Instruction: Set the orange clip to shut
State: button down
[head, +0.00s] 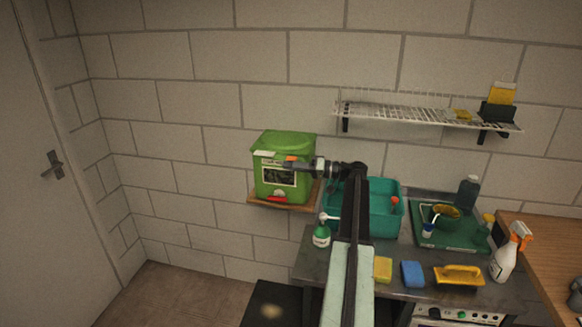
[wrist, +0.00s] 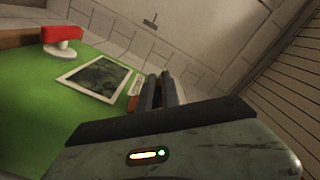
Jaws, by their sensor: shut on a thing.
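The green bin (head: 284,146) stands on a small wooden shelf against the wall, with its lid on. The orange clip (head: 291,159) is a small piece high on the bin's front, partly hidden by my fingers. In the wrist view a bit of the orange clip (wrist: 134,88) shows beside the fingertips. My gripper (head: 288,166) reaches the bin's front from the right and is shut on the orange clip. In the wrist view the dark fingers of my gripper (wrist: 158,90) are close together. The clip's exact setting is hidden.
The bin's front carries a framed dark label (head: 279,177) and a red tap or handle (head: 277,199) low down. A teal basin (head: 385,205) is right of the bin. A green spray bottle (head: 321,236) stands below on the counter. A wire rack (head: 400,113) hangs above right.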

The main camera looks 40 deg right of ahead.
jog(key=m, duration=0.1)
jog(key=r+m+p, duration=0.1)
jog(key=m, duration=0.1)
jog(key=d+m, duration=0.1)
jog(key=shift+w+d+r+m, duration=0.1)
jog(key=shift+w+r+m, duration=0.2)
jog(key=shift+w+r, duration=0.1)
jog(key=shift+w+d+r+m+p, duration=0.2)
jog(key=shift+d+m+p, duration=0.1)
jog(key=shift+m, duration=0.65)
jog(key=shift+w+d+r+m+p, duration=0.15)
jog(key=shift+d+m+p, duration=0.15)
jog(key=shift+m, duration=0.65)
jog(key=c, duration=1.6)
grip_release()
jog(key=shift+o, duration=0.2)
jog(key=shift+d, duration=0.1)
jog(key=v, duration=0.7)
jog(key=shift+s, duration=0.35)
jog(key=shift+d, duration=0.15)
